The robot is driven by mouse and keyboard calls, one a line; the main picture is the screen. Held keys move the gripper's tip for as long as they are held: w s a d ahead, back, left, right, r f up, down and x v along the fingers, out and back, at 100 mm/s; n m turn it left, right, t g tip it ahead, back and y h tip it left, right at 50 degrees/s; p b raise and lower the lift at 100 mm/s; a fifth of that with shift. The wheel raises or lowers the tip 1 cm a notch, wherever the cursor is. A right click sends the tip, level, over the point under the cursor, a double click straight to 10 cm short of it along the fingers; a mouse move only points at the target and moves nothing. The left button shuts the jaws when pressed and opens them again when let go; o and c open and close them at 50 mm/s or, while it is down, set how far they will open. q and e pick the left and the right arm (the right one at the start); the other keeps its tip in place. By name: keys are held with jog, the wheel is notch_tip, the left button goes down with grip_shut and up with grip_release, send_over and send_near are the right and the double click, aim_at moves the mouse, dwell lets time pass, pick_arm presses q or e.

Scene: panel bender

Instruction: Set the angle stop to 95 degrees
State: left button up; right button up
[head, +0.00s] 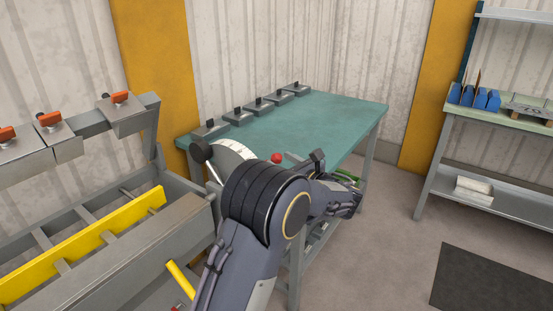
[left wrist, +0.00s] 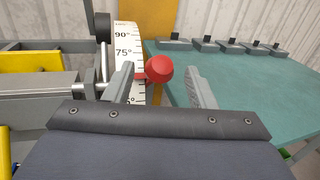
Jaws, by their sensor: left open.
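The angle stop has a curved white scale (head: 232,151) at the end of the bender and a red ball knob (head: 277,158). In the left wrist view the scale (left wrist: 125,48) reads 90° and 75°. The red knob (left wrist: 159,69) has a short red pointer lying on the scale below the 75° label; the exact reading cannot be told. My left gripper (left wrist: 160,70) is open, with one finger on each side of the knob and a gap to the right finger. Contact on the left cannot be told. In the head view my left arm hides most of the gripper. My right gripper is not in view.
The bender's yellow bar (head: 85,245) and clamps with orange handles (head: 121,97) are at left. A green table (head: 330,120) with several grey blocks stands behind. A shelf (head: 500,125) is at right.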

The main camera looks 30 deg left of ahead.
pick_arm(q)
jog(key=shift+x, duration=1.45)
grip_shut()
